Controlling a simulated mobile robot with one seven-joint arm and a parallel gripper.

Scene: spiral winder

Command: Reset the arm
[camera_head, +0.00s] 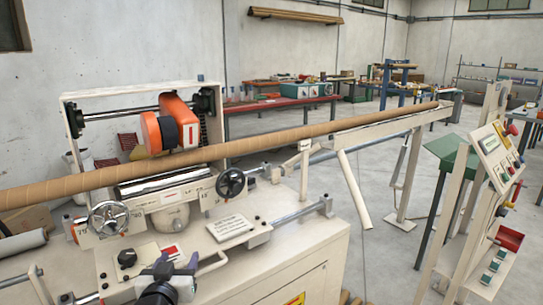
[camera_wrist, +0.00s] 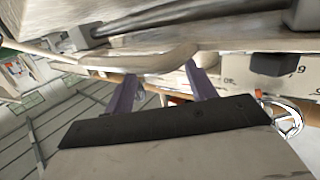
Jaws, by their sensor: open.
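My gripper (camera_head: 172,270) shows at the bottom of the head view, low over the front of the cream winder machine (camera_head: 275,205). In the wrist view, the two purple fingers of my gripper (camera_wrist: 163,78) stand apart, with nothing visibly held between them. A pale curved bar crosses the wrist view just beyond the fingertips; I cannot tell whether they touch it. The rest of my arm is mostly out of view in the head view.
A long brown tube (camera_head: 290,135) runs across the machine onto a cream support rail (camera_head: 380,127). Handwheels (camera_head: 108,218) and an orange winding head (camera_head: 168,126) stand near it. A control panel (camera_head: 495,150) is at right. Open floor (camera_head: 385,235) lies between machine and panel.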

